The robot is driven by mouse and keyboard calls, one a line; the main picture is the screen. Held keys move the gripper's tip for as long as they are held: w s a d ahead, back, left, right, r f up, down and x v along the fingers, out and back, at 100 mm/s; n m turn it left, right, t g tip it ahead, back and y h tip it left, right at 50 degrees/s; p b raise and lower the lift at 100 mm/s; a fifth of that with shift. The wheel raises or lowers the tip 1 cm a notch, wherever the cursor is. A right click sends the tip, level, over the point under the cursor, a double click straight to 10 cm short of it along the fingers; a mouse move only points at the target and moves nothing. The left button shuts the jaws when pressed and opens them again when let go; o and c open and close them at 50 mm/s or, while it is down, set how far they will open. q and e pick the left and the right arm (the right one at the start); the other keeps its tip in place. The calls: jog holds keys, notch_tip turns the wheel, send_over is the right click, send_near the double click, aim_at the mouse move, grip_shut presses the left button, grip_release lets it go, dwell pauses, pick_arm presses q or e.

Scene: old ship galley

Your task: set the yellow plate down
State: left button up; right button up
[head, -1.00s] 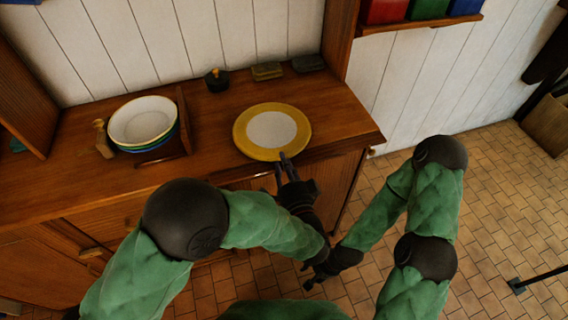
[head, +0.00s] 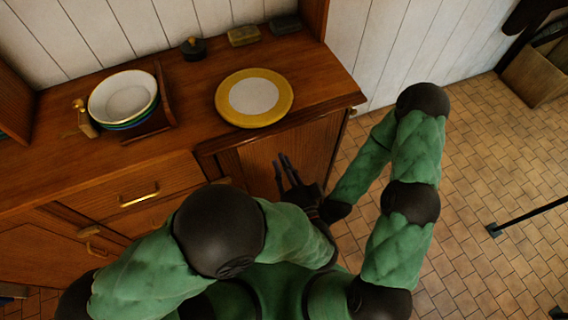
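The yellow plate (head: 281,112), with a pale grey-white centre, lies flat on the wooden counter (head: 190,83) near its front right part. My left gripper (head: 283,158) is in front of the cabinet, below the plate in the picture. Its two dark fingers are apart with nothing between them, and it does not touch the plate. My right arm folds down to a dark wrist right beside the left gripper. The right gripper's fingers cannot be made out there.
A wooden rack (head: 164,98) holds a stack of bowls (head: 124,98) left of the plate. A small dark pot (head: 193,48) and two small blocks, one yellowish (head: 243,36) and one dark (head: 285,25), stand along the wall. The counter between rack and plate is clear.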

pick_arm(q)
jog(key=shift+s, duration=0.25)
